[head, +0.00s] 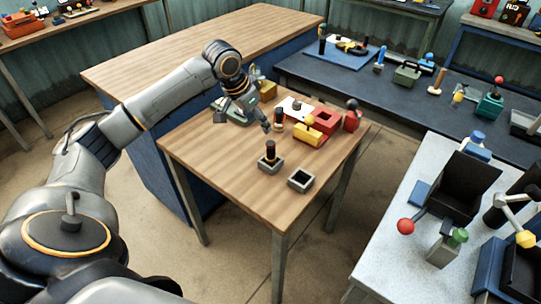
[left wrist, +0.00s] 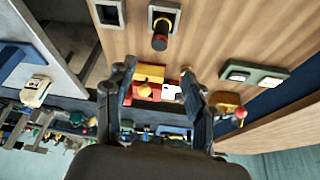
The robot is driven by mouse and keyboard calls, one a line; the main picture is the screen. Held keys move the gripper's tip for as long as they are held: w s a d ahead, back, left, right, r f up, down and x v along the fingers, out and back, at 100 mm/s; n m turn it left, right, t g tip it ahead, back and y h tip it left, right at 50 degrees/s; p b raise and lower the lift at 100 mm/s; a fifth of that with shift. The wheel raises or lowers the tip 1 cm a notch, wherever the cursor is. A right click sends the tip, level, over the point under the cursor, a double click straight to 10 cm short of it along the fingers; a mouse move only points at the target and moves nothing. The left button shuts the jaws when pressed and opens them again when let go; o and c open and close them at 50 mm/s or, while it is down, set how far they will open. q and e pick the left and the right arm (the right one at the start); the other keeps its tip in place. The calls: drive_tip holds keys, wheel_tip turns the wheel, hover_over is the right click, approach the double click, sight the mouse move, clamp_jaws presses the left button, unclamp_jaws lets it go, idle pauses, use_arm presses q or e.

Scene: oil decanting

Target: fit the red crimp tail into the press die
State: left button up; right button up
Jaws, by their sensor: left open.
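My left gripper (head: 252,118) hangs over the back of the small wooden table (head: 225,165). In the left wrist view it (left wrist: 157,88) is open, with nothing clearly held. Beyond its fingers is a red and yellow block piece (head: 318,127), also in the left wrist view (left wrist: 148,75). I cannot tell which part is the red crimp tail or the press die. My right gripper is not in view.
An empty grey square holder (head: 300,179) stands near the table's front. A dark and orange upright piece (head: 279,119) stands close to the gripper. A red piece (head: 352,117) is at the right edge. The table's front left is clear.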

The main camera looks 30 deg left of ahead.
sight(270, 143)
use_arm(q)
drive_tip(key=p+x, duration=0.1)
drive_tip(key=x, duration=0.6)
drive_tip(key=shift+w+f, duration=0.1)
drive_tip(key=shift+f, duration=0.05)
drive_tip(key=p+x, duration=0.2)
drive_tip(key=x, duration=0.2)
drive_tip(key=shift+d+f, duration=0.15)
drive_tip(key=shift+f, duration=0.25)
drive_tip(key=shift+w+f, duration=0.15)
drive_tip(key=shift+f, duration=0.35)
drive_tip(key=shift+r, duration=0.1)
clamp_jaws()
